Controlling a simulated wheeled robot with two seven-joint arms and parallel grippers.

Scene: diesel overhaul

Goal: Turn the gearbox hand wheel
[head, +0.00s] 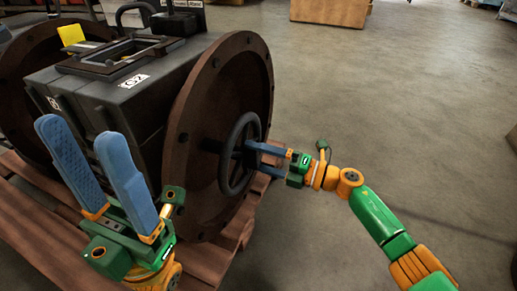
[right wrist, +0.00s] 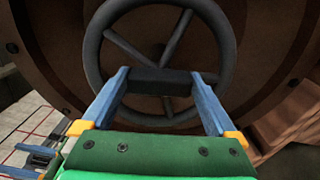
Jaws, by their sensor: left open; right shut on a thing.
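The dark hand wheel (head: 225,165) is mounted on the round brown end flange (head: 200,110) of the gearbox (head: 125,100). In the right wrist view the wheel rim (right wrist: 92,45) and several spokes face me. My right gripper (head: 257,157) is at the wheel from the right. Its blue fingers (right wrist: 160,85) are shut on a dark block-like grip of the wheel, one finger at each end. My left gripper (head: 77,132) is open and empty, fingers pointing up, in front of the gearbox at the lower left.
The gearbox rests on a wooden pallet (head: 35,235). A second brown flange (head: 25,70) is at its far left end. A wooden box (head: 332,12) stands far back. The grey floor right of the gearbox is mostly clear.

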